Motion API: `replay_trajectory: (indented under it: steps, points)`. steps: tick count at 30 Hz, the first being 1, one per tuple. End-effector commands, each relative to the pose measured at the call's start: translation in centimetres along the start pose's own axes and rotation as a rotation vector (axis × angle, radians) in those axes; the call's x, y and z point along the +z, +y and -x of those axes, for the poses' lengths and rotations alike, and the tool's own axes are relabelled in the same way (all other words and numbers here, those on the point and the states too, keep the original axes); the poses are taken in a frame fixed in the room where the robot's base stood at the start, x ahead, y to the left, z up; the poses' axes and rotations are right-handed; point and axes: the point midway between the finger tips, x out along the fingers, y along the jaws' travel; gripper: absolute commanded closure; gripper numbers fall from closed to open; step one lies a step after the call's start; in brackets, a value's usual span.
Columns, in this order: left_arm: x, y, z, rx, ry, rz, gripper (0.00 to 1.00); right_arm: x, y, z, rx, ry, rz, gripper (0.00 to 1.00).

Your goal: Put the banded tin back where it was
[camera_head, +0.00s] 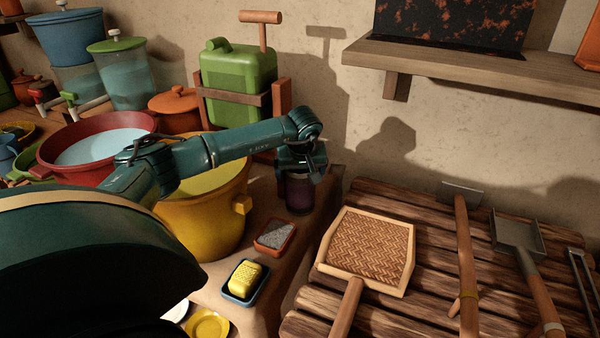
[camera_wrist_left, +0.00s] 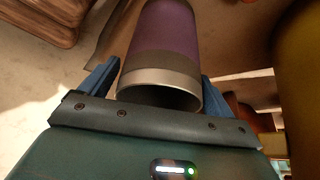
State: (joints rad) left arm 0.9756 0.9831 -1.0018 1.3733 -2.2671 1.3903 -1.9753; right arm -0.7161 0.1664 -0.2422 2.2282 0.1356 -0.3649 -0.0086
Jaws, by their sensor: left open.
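The banded tin (camera_head: 299,194) is a dark purple cylinder standing on the earthen ledge, right of the yellow pot. In the left wrist view the purple tin (camera_wrist_left: 165,45) shows a grey metal band around its near, open end. My left gripper (camera_head: 300,170) is over the top of the tin, partly hiding it in the head view. In the left wrist view its blue fingers (camera_wrist_left: 161,88) stand on either side of the tin's rim. The jaws are open, and I cannot tell whether either finger touches the tin. My right gripper is not in view.
The yellow pot (camera_head: 207,218) stands under my left forearm, and a green canister (camera_head: 238,82) in a wooden stand is behind. A grater in an orange tray (camera_head: 274,237) and a yellow block (camera_head: 245,277) lie in front. The slatted bench (camera_head: 425,310) at right holds tools.

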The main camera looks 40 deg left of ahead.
Motion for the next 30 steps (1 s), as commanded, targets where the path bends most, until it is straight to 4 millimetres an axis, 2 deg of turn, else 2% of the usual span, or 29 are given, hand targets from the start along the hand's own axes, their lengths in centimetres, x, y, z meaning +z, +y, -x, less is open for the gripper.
replay_trajectory:
  steps: [5, 8, 15, 21, 25, 30]
  points:
    - [-0.2, 0.0, 0.6, 0.001, 0.001, 0.0, 0.11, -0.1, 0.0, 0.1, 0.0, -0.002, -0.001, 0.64]
    - [-0.2, 0.1, 1.9, 0.003, 0.003, -0.001, 0.11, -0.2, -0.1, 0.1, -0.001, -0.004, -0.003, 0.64]
    - [-0.2, 0.0, 7.1, 0.004, 0.004, -0.001, 0.11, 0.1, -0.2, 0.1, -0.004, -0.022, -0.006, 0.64]
    - [-0.2, 0.1, 10.6, 0.002, 0.002, 0.0, 0.11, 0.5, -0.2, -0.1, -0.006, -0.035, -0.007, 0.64]
    - [-0.2, 0.0, 11.8, 0.001, 0.001, 0.001, 0.11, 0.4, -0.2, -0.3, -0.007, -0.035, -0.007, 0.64]
    - [-0.1, 0.0, 12.2, -0.001, 0.0, 0.001, 0.11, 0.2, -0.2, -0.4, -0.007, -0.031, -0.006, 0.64]
